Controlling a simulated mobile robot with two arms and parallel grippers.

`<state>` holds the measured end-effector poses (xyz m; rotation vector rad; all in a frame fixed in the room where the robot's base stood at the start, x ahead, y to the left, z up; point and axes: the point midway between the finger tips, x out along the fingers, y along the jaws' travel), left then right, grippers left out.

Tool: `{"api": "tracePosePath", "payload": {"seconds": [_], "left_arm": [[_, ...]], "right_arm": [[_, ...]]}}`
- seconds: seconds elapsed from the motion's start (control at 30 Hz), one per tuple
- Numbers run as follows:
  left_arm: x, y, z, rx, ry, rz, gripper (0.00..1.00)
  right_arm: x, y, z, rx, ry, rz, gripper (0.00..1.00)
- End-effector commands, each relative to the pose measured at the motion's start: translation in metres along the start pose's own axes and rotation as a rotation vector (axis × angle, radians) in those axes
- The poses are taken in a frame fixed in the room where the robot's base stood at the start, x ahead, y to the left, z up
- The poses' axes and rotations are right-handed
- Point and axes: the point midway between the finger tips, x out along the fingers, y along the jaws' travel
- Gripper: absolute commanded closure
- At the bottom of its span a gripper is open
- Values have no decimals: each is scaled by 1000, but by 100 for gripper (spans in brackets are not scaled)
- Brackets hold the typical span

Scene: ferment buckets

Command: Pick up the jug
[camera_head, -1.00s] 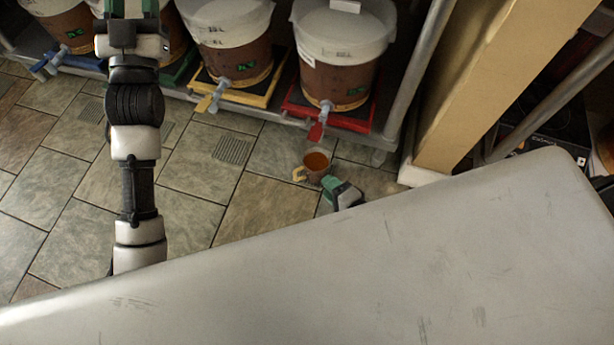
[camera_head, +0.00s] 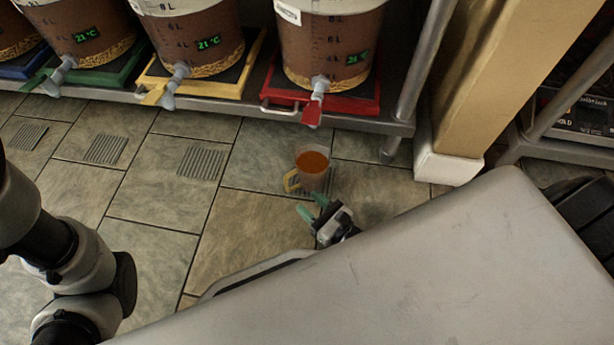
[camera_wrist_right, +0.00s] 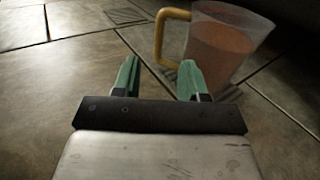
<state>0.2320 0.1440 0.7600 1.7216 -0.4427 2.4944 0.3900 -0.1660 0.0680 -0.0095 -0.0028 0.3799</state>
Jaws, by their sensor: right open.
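The jug (camera_head: 312,170) is a clear cup of orange-brown liquid with a yellow handle on its left side. It stands upright on the tiled floor in front of the red-trayed bucket. My right gripper (camera_head: 313,209) is open and empty, low and just nearer to me than the jug. In the right wrist view the green fingertips (camera_wrist_right: 158,72) are spread apart, with the jug (camera_wrist_right: 222,45) ahead and to the right. The handle shows ahead of the gap between them. The left arm shows at the left edge of the head view, but its gripper is out of view.
Several ferment buckets with taps stand on a low metal shelf; the nearest (camera_head: 330,50) sits on a red tray (camera_head: 350,98). A tan post (camera_head: 490,80) stands to the right. My grey body covers the lower right. Floor left of the jug is clear.

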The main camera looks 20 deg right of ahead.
Motion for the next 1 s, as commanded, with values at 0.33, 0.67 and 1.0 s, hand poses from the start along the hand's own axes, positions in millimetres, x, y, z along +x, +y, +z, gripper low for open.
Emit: {"api": "tracePosePath", "payload": {"seconds": [0.33, 0.67, 1.0], "left_arm": [[-24, 5, -8, 0, -3, 0, 57], [-38, 8, -12, 0, -3, 0, 57], [-37, 8, -12, 0, -3, 0, 57]], "right_arm": [[37, 1, -6, 0, -5, 1, 57], [70, 2, -3, 0, 2, 1, 57], [70, 1, -2, -1, 3, 1, 82]]}}
